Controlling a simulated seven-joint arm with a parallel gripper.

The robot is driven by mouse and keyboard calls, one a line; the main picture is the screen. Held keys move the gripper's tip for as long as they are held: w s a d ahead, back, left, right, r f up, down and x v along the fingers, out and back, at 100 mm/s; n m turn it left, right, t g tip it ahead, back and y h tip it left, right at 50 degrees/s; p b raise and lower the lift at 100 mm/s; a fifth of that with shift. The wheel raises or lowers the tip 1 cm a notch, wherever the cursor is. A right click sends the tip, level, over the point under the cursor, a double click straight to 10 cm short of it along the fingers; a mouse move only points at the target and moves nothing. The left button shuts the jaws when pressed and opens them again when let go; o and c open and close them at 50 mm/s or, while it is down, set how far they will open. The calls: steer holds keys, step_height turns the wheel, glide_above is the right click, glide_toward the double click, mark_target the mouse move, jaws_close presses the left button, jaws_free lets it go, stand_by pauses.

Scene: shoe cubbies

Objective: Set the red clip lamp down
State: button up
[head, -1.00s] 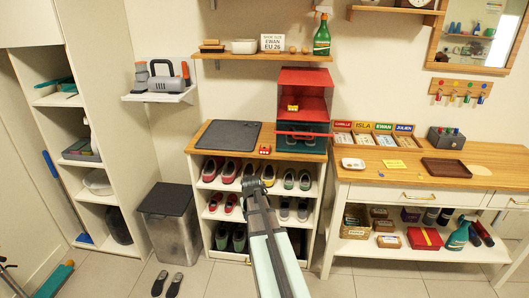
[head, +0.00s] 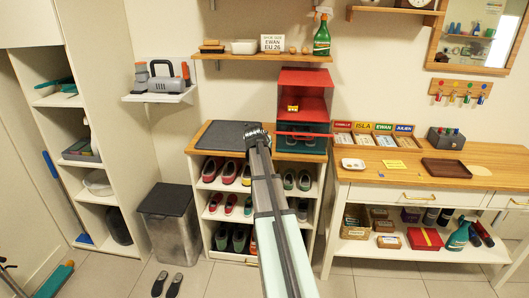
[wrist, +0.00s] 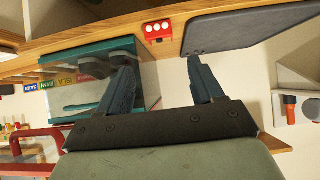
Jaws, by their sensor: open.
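The red clip lamp (wrist: 158,30) is a small red block with several white round spots on its face. In the wrist view it rests at the wooden top (wrist: 185,22) of the shoe cubby, between the dark mat and the teal box. My gripper (wrist: 160,65) is open, its two dark fingers apart and nothing between them. The lamp appears just beyond the fingertips, roughly in line with the gap. In the head view my gripper (head: 257,135) is over the cubby top, and my arm hides the lamp.
The dark mat (head: 232,135) covers the left of the cubby top. The teal box (head: 301,143), with shoes inside, stands close on the right under an open red box (head: 305,95). A shelf (head: 262,57) hangs above. Shoes fill the cubbies below.

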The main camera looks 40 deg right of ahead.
steer(key=x, duration=1.2)
steer(key=shift+w+d+r, duration=0.1)
steer(key=shift+w+d, duration=0.25)
steer(key=shift+w+d+f, duration=0.25)
steer(key=shift+f, duration=0.1)
steer(key=c, duration=0.8)
